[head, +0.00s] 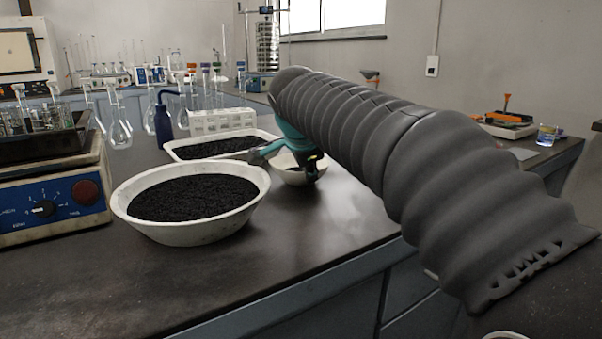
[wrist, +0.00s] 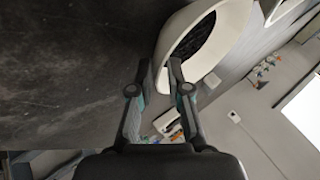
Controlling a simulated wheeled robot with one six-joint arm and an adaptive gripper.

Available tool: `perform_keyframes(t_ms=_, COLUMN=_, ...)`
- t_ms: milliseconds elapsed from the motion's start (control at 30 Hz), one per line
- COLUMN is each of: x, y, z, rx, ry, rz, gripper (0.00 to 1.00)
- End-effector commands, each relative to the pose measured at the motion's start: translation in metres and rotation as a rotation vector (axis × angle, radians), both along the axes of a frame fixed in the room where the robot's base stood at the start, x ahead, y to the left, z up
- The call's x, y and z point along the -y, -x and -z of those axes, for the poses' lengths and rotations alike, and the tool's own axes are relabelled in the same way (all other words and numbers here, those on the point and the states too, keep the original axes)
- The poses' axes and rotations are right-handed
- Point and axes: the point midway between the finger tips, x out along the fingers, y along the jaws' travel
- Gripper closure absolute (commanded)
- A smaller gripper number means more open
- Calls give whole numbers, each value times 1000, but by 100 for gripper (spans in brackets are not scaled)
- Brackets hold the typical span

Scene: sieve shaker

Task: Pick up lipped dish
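The lipped dish appears to be the small white bowl (head: 288,178) on the dark bench, partly hidden behind my gripper (head: 311,172) in the head view. In the wrist view this white dish (wrist: 213,60) shows at the upper right with dark grains inside. My gripper (wrist: 159,68) is open, its two fingers apart at the dish's near rim. One fingertip overlaps the rim and the other is just outside it. I cannot tell whether either finger touches the dish.
A large white bowl (head: 128,208) of black grains stands to the left. A white rectangular tray (head: 180,158) of black grains lies behind it. A blue wash bottle (head: 163,125), a white rack (head: 222,121) and a blue-fronted device (head: 50,205) stand nearby.

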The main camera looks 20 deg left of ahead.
Motion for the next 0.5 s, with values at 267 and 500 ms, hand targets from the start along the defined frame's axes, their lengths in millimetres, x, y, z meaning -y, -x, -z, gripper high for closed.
perform_keyframes(t_ms=267, x=-2, y=-17, z=20, rx=0, ry=0, rz=0, gripper=83)
perform_keyframes(t_ms=500, x=-2, y=-16, z=19, rx=0, ry=0, rz=0, gripper=100)
